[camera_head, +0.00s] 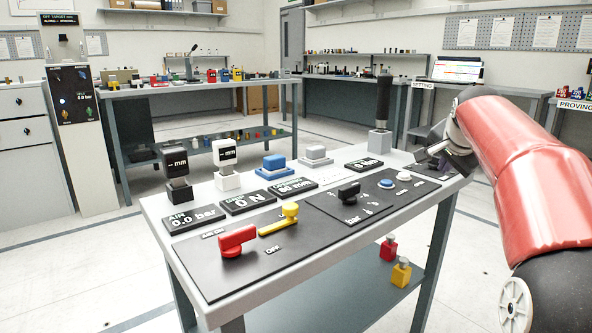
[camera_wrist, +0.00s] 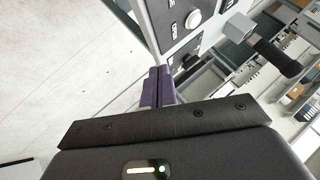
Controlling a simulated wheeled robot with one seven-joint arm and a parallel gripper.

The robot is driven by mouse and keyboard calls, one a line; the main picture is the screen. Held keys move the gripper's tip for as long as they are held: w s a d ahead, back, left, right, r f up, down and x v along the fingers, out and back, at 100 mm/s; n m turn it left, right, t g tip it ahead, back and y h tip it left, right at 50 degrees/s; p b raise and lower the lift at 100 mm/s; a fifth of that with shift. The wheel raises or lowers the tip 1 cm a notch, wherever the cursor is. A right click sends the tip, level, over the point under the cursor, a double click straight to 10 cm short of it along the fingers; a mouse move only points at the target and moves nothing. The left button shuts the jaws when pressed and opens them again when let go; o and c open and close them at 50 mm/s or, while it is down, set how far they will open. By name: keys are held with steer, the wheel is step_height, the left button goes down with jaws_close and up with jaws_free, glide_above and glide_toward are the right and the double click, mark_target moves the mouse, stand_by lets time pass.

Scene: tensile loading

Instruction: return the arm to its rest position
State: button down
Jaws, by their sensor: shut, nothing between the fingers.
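My arm (camera_head: 515,150), red with dark joints, reaches in from the right in the head view, over the right end of the bench. My gripper (camera_wrist: 158,72) shows in the wrist view with its two purple fingers together and nothing between them. In the head view the hand is small and dark beside the bench's right end, and its fingertips are hard to make out. In the wrist view the fingers point toward the bench edge and panel; I cannot tell the exact gap.
The bench (camera_head: 290,307) carries a red lever (camera_head: 237,240), a yellow lever (camera_head: 289,212), a black knob (camera_head: 349,192) and a tall black-handled post (camera_head: 382,100). Red (camera_head: 388,249) and yellow (camera_head: 401,273) blocks sit on its lower shelf. Open floor (camera_head: 85,265) lies left.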

steer(key=s+a+f+n+g+y+p, duration=0.1)
steer(key=s+a+f+n, duration=0.2)
steer(key=s+a, duration=0.5)
steer(key=s+a+f+n+g, duration=0.1)
steer(key=s+a+f+n, duration=0.3)
steer(key=s, duration=0.6)
steer(key=s+a+f+n, duration=0.2)
steer(key=s+f, duration=0.4)
steer(key=s, duration=0.2)
steer(key=s+a+f+n+g+y+p, duration=0.1)
steer(key=s+a+f+n, duration=0.2)
steer(key=s+f, duration=0.3)
steer(key=shift+s+a+y, duration=0.3)
steer(key=shift+s, duration=0.85)
